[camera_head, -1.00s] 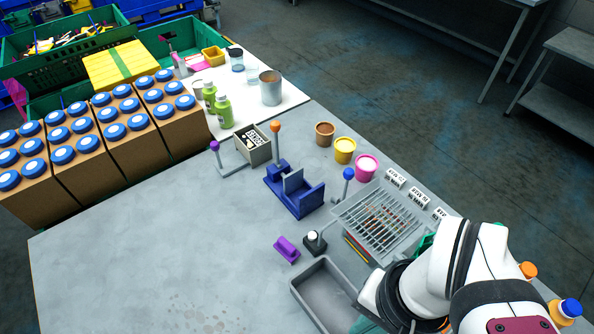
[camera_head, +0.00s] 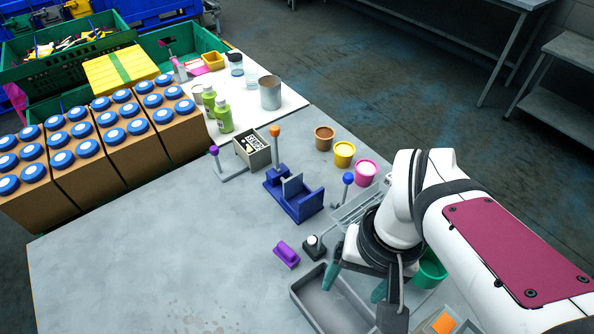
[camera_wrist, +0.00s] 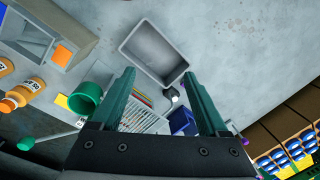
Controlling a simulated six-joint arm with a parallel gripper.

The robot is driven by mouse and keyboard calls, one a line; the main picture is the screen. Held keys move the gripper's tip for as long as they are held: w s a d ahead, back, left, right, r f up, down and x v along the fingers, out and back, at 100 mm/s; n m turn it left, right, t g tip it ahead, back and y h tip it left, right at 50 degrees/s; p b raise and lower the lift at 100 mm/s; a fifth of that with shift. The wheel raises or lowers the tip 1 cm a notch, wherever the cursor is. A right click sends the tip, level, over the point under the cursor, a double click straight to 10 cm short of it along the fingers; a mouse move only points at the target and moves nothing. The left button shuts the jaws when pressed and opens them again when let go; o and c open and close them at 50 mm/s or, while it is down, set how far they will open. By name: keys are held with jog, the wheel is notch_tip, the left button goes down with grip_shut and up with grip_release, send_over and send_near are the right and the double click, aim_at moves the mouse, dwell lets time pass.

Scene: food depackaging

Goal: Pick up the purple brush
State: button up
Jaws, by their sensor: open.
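In the wrist view the open fingers (camera_wrist: 158,74) point toward the grey tray (camera_wrist: 126,47).
A blue stand (camera_head: 303,207) and a blue-knobbed lever (camera_head: 348,179) stand beyond the brush. A wire rack (camera_head: 352,208) is partly hidden by my arm. A green cup (camera_head: 431,270) stands at the right. The table left of the brush is clear.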

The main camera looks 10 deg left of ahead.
jog(key=w+a+f+n+h, duration=0.1)
jog(key=w+a+f+n, duration=0.2)
jog(key=w+a+n, duration=0.6)
jog(key=n, duration=0.3)
send_over(286, 249)
notch_tip(286, 249, down, 3)
notch_tip(286, 249, down, 15)
jog(key=shift+f, duration=0.2)
grip_shut()
